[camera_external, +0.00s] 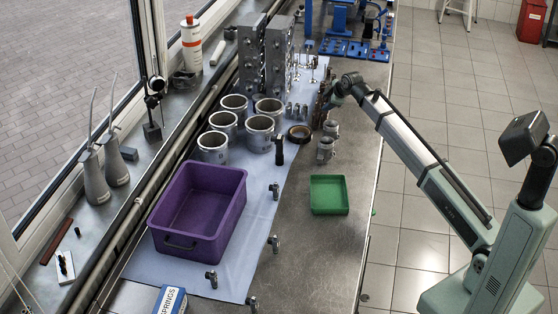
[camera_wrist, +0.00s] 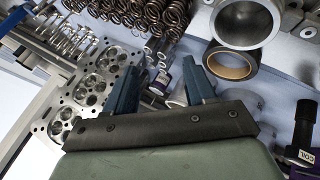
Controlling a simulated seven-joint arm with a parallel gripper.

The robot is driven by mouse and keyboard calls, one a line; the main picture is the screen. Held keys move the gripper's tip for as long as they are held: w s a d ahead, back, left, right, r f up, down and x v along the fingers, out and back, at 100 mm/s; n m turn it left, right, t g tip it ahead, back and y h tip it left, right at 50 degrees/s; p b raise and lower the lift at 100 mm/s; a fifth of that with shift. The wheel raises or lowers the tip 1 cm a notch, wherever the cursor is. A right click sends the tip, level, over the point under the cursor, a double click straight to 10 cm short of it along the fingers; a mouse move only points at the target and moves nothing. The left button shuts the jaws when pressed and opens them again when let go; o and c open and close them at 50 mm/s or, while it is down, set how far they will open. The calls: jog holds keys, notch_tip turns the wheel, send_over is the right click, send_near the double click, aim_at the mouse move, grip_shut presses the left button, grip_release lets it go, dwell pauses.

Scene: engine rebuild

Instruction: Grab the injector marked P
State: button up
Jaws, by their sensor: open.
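My gripper (camera_wrist: 162,68) is open, with its two blue-grey fingers apart. In the external view the end of my arm (camera_external: 345,86) is over the far right part of the bench, and the fingers are hard to make out. Small metal parts, one with a purple band (camera_wrist: 161,82), show beyond and between the fingers in the wrist view. Several small grey and dark fittings stand along the near mat edge, such as one fitting (camera_external: 274,190) and another fitting (camera_external: 211,279). They may be injectors, but no letter P is readable on any part.
A purple bin (camera_external: 237,211) and a green tray (camera_external: 329,208) stand on the bench. Cylinder liners (camera_external: 213,146), engine heads (camera_external: 251,55) and springs (camera_wrist: 165,12) crowd the far half. A black coil (camera_wrist: 304,122) is labelled COIL.

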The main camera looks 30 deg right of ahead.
jog(key=s+a+r+n+y, duration=0.1)
jog(key=s+a, duration=0.2)
jog(key=a, duration=0.6)
jog(key=s+a+r+n, duration=0.1)
jog(key=s+a+r, duration=0.15)
jog(key=a, duration=0.65)
jog(key=m+g+h, duration=0.1)
jog(key=m+g, duration=0.2)
jog(key=g, duration=0.5)
send_over(275, 234)
jog(key=f, duration=0.9)
jog(key=shift+w+d+f, duration=0.15)
jog(key=shift+w+f, duration=0.05)
jog(key=shift+w, duration=0.15)
jog(key=shift+s+f, duration=0.2)
jog(key=shift+f, duration=0.5)
jog(key=shift+s+f, duration=0.15)
jog(key=shift+f, duration=1.75)
